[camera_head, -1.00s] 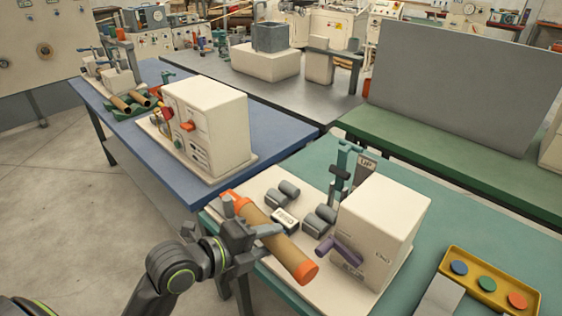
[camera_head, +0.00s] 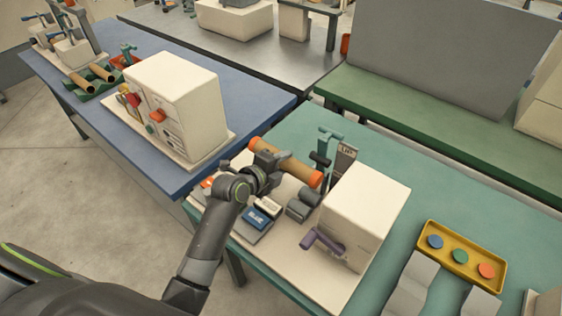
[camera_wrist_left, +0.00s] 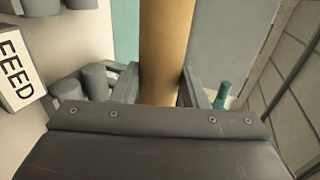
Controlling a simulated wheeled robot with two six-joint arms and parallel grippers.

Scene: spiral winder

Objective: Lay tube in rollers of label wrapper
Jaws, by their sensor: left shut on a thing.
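My left gripper (camera_head: 266,159) is shut on a brown tube (camera_head: 290,167) with orange ends. The tube is held above the cream base of the label wrapper (camera_head: 368,215), near its back edge. In the left wrist view the tube (camera_wrist_left: 166,50) runs between the two fingers (camera_wrist_left: 158,88). The grey rollers (camera_head: 303,204) lie in front of the tube; others are partly hidden by my arm. In the left wrist view rollers (camera_wrist_left: 95,80) show left of the tube, beside the FEED block (camera_wrist_left: 16,72). The tube looks apart from them. My right gripper is out of view.
A teal clamp-like post (camera_head: 325,150) and a small sign stand close to the tube's right end. A purple crank (camera_head: 322,240) sticks out of the wrapper's box. A yellow tray (camera_head: 461,256) with coloured discs is at the right. The blue table (camera_head: 95,125) holds another machine.

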